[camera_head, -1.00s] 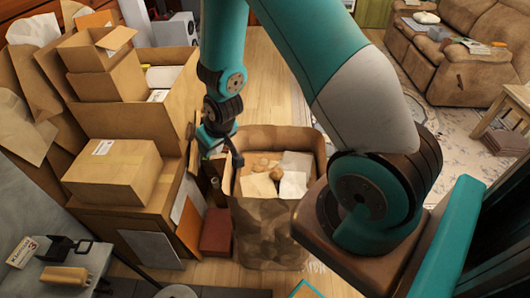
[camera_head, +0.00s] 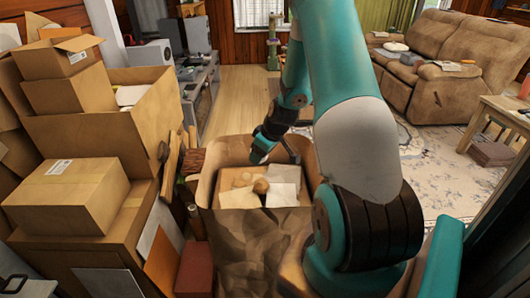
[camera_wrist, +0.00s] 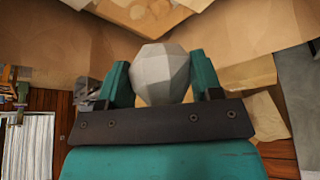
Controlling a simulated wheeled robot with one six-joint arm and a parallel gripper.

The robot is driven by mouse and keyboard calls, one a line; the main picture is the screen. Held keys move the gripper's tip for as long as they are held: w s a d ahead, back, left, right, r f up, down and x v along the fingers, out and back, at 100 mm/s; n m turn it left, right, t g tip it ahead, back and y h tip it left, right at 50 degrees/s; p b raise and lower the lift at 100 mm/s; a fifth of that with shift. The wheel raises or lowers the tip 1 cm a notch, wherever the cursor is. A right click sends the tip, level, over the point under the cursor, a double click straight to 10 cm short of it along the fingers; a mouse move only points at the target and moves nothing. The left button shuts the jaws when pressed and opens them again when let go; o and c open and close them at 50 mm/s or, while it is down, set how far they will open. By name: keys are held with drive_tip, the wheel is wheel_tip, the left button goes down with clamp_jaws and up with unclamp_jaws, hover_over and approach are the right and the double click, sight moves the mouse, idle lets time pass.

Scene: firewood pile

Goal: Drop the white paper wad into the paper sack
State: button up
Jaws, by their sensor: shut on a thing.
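The white paper wad (camera_wrist: 161,75) is a faceted pale ball in the wrist view. My gripper (camera_wrist: 160,85) is shut on it, with one teal finger on each side. In the head view my gripper (camera_head: 262,150) is at the far rim of the paper sack; the wad cannot be made out there. The brown, crumpled paper sack (camera_head: 240,240) stands open at the top, with papers and a brown lump inside. Its brown paper wall (camera_wrist: 250,30) appears to fill the upper part of the wrist view.
Stacked cardboard boxes (camera_head: 65,195) stand left of the sack. Firewood (camera_head: 190,163) and a reddish block (camera_head: 195,270) are beside it. Wooden floor (camera_head: 240,90) is clear behind. A brown sofa (camera_head: 440,70) stands at the back right.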

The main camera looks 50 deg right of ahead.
wheel_tip(320, 180, down, 4)
drive_tip(key=b, duration=0.2)
drive_tip(key=shift+f+b, duration=0.25)
drive_tip(key=shift+b, duration=0.1)
drive_tip(key=shift+r, duration=0.1)
drive_tip(key=o, duration=1)
drive_tip(key=p+v, duration=0.1)
drive_tip(key=v, duration=1.6)
drive_tip(key=shift+s+r, duration=0.1)
drive_tip(key=shift+r, duration=0.1)
